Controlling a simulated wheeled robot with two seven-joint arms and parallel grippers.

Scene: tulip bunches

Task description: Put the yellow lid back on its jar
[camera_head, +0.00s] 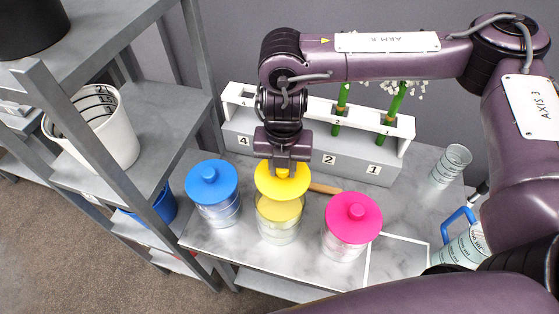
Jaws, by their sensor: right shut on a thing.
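The yellow lid (281,186) is in my right gripper (282,170), which is shut on its knob from above. The lid is just over the clear glass jar (279,229), the middle one of three jars on the grey table. Yellow also shows through the jar's upper part below the lid. I cannot tell whether the lid touches the jar's rim. My left gripper is not in view.
A jar with a blue lid (212,186) stands to the left and one with a pink lid (353,218) to the right. Behind is a numbered rack (300,145) with green stems. A glass (451,165) stands at the right; grey shelves (150,110) are at the left.

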